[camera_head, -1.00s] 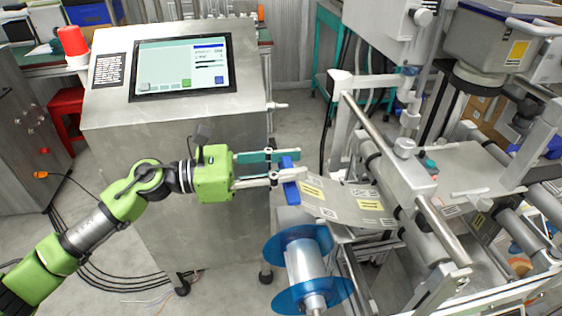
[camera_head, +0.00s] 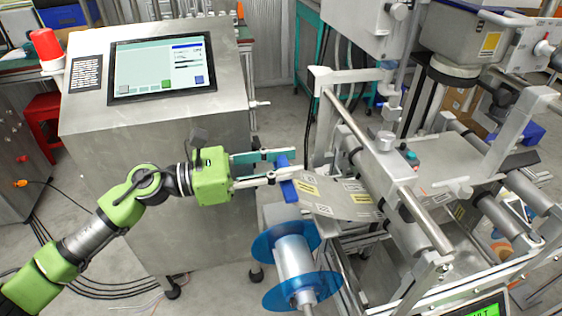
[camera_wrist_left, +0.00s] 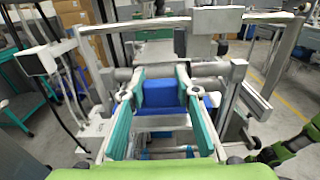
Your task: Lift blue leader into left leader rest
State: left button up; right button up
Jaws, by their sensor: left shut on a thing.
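The blue leader (camera_head: 284,172) is a small blue bar at the left end of the printed label web (camera_head: 335,196). My left gripper (camera_head: 290,166) is shut on it, with its teal-padded fingers on either side, and holds it above the blue-flanged reel (camera_head: 293,256). In the left wrist view, a blue block (camera_wrist_left: 160,94) sits between the teal fingers. I cannot clearly pick out the left leader rest; metal frame parts stand just beyond the fingers. My right gripper is not in view.
A steel console (camera_head: 160,150) with a screen (camera_head: 160,68) stands behind my left arm. The metal frame and rollers (camera_head: 400,190) of the machine fill the right side. A red stool (camera_head: 43,125) and loose cables lie at the left. Open floor shows below my arm.

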pick_arm(q)
jog(key=w+d+f, duration=0.3)
jog(key=d, duration=0.5)
jog(key=shift+d, duration=0.4)
dwell(1.0)
jog(key=shift+s+a, duration=0.1)
jog(key=shift+a, duration=0.05)
dwell(1.3)
jog(key=shift+s+a+r, duration=0.2)
jog(key=shift+s+a, duration=0.05)
jog(key=shift+a, duration=0.45)
jog(key=shift+s+a+r, duration=0.2)
jog(key=shift+a+r, duration=0.05)
jog(key=shift+a, duration=0.4)
jog(key=shift+s+a+r, duration=0.2)
jog(key=shift+s+a, duration=0.05)
jog(key=shift+a, duration=0.45)
jog(key=shift+d, duration=0.1)
jog(key=s+a+r, duration=0.3)
jog(key=a, duration=0.7)
jog(key=shift+s+a+r+b, duration=0.2)
jog(key=shift+a+r+b, duration=0.1)
jog(key=shift+r, duration=0.05)
